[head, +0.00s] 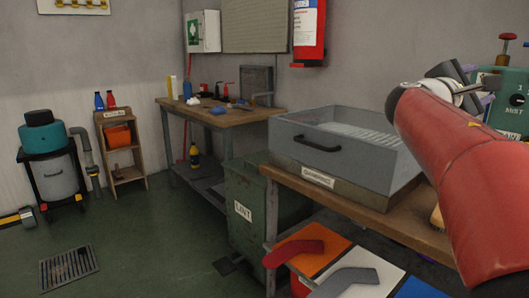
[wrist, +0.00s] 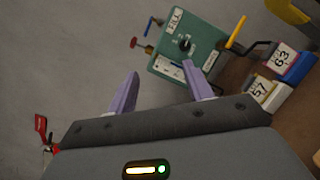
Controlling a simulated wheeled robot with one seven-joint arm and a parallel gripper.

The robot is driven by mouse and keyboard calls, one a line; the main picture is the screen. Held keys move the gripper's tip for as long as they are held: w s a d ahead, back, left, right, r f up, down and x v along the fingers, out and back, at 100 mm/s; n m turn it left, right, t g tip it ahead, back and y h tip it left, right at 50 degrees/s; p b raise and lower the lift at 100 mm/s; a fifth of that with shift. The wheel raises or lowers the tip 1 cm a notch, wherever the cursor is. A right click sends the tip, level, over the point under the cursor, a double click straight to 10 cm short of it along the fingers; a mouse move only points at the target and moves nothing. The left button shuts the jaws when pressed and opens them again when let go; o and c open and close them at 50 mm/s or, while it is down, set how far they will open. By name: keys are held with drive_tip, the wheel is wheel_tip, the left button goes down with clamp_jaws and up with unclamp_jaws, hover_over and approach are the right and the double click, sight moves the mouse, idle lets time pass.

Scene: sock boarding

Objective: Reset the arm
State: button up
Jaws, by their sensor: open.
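My arm stretches up the right side of the head view, with my gripper (head: 487,95) at its far end in front of a green machine (head: 512,112). In the wrist view my gripper (wrist: 161,68) has two purple fingers spread apart with nothing between them. The green machine (wrist: 188,52) also shows there, beyond the fingertips, with a black knob and red and blue handles. I cannot tell the exact gap between fingers and machine. A red sock-shaped piece (head: 293,252) and a grey one (head: 345,280) lie on coloured panels low in the head view.
A grey drawer-like tray (head: 345,160) stands on the wooden bench beside my arm. A green lint bin (head: 243,212) is below it. Labelled holders 57 (wrist: 260,90) and 63 (wrist: 283,58) sit near the machine. Open floor (head: 150,235) lies left.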

drive_tip(key=s+a+f+m+g+y, duration=0.1)
drive_tip(key=s+a+f+m+y, duration=0.3)
drive_tip(key=f, duration=0.9)
drive_tip(key=s+a+f+m+g+y+b, duration=0.1)
drive_tip(key=s+a+f+m+y, duration=0.3)
drive_tip(key=s+a+f+y, duration=0.4)
drive_tip(key=s+a+f+m+y+b, duration=0.1)
drive_tip(key=s+a+f+m+y, duration=0.3)
drive_tip(key=s+a+f, duration=0.8)
wheel_tip(320, 180, down, 7)
drive_tip(key=shift+s+a+r+g+y, duration=0.15)
drive_tip(key=shift+a+g+y, duration=0.25)
drive_tip(key=shift+a+y, duration=0.7)
drive_tip(key=shift+a, duration=0.1)
drive_tip(key=shift+c, duration=0.4)
